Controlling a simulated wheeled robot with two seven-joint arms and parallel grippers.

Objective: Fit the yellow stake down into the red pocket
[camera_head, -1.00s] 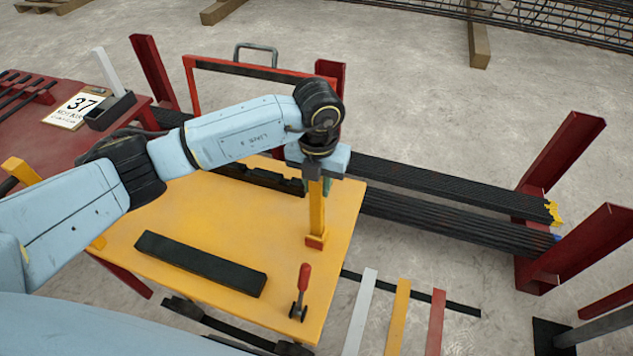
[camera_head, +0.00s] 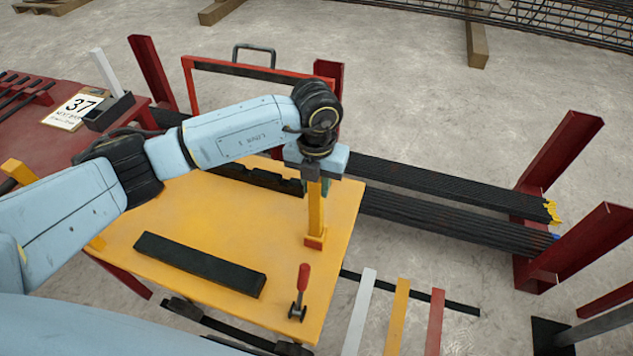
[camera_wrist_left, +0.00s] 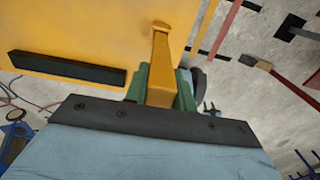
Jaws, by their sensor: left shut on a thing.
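The yellow stake (camera_head: 316,212) stands upright in the head view near the right edge of the yellow table (camera_head: 205,225). My left gripper (camera_head: 318,184) is above it, shut on its upper part. The stake's lower end meets the red pocket (camera_head: 315,243) on the table; how deep it sits inside I cannot tell. In the left wrist view the stake (camera_wrist_left: 160,70) runs away from between the green fingers of my left gripper (camera_wrist_left: 161,82). The red pocket cannot be made out there. My right gripper is not in view.
A red-handled clamp (camera_head: 301,290) stands near the table's front right corner. A black bar (camera_head: 200,263) lies on the table's front part. Behind are a red frame (camera_head: 190,85) and bundles of dark bars (camera_head: 450,190). The table's middle is clear.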

